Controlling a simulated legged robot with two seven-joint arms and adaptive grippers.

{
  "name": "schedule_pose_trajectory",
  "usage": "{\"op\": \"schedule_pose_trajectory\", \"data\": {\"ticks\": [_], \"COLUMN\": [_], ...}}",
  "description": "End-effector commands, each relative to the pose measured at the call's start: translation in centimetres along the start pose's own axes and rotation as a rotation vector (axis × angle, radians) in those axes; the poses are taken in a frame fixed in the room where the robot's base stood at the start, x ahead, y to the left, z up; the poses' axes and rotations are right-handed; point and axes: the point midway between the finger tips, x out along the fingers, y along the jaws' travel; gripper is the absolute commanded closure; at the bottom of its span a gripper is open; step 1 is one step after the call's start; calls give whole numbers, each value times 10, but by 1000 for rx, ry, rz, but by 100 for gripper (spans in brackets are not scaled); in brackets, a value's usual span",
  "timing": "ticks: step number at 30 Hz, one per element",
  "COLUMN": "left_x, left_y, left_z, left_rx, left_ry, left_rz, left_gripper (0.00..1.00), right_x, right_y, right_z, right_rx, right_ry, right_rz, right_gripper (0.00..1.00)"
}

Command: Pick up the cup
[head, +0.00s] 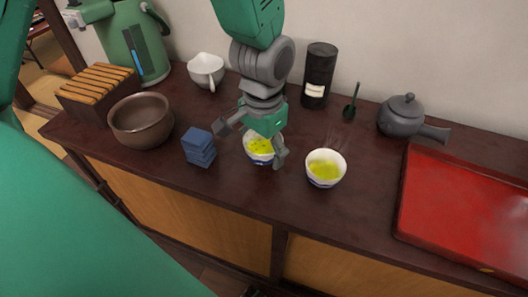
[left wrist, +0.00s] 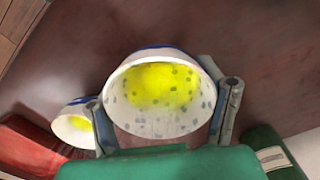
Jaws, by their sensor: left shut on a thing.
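A white cup with a blue outside and yellow-green contents (head: 258,150) is between the fingers of my left gripper (head: 251,145), which is shut on it. The gripper comes down from above and hides part of the cup's rim. In the left wrist view the same cup (left wrist: 160,95) fills the middle, with one finger on each side. It appears upright at the counter; I cannot tell whether it touches the wood. A second similar cup (head: 325,168) stands just to the right, apart from the gripper; it also shows in the left wrist view (left wrist: 72,122). My right gripper is not in view.
A white spouted cup (head: 206,70), a black canister (head: 319,75), a dark scoop (head: 351,103) and a grey teapot (head: 402,116) stand behind. A red tray (head: 468,165) lies right.

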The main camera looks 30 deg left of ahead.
Motion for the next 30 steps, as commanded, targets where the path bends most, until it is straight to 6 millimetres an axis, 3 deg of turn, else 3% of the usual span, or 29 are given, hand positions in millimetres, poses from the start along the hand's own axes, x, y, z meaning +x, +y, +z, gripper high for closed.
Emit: {"op": "schedule_pose_trajectory", "data": {"ticks": [15, 30], "left_x": [-54, -74], "left_y": [0, 0], "left_z": [-1, -1], "left_rx": [1, 0], "left_ry": [2, 0], "left_rz": [0, 0], "left_gripper": [70, 70], "right_x": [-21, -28], "right_y": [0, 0], "right_z": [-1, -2], "right_rx": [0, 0], "right_ry": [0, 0], "right_rz": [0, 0], "right_gripper": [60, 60]}}
